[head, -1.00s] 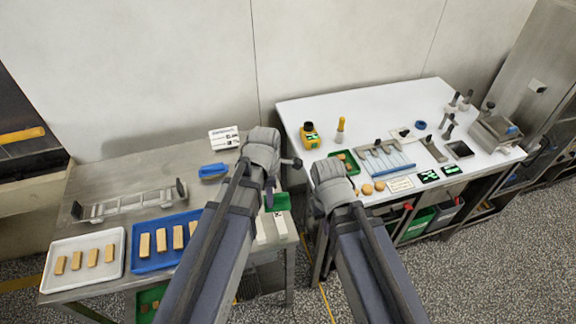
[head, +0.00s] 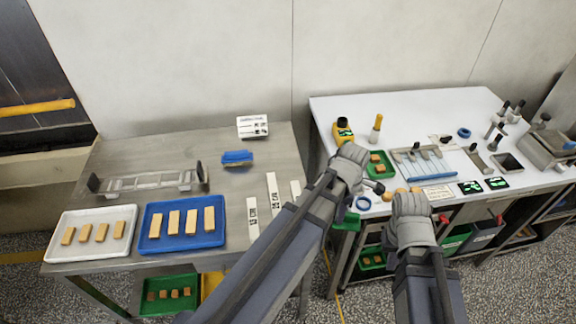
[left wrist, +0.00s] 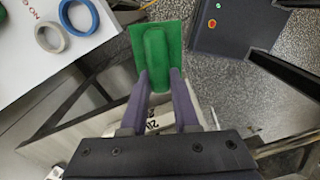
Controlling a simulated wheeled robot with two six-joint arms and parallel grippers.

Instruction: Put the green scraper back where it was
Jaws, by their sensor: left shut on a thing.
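My left gripper (left wrist: 157,88) is shut on the green scraper (left wrist: 153,48), gripping its handle in the left wrist view. In the head view, the scraper (head: 347,222) shows below my left wrist, near the front left corner of the white table (head: 334,105); the fingers are hidden there. My right arm's wrist is in front of the white table's front edge; its fingers are hidden. A blue scraper (head: 237,157) lies at the back of the steel table (head: 190,150).
White labelled strips (head: 252,218) lie on the steel table's right side. A white tray (head: 60,246) and a blue tray (head: 150,246) hold bars. A gap separates the tables.

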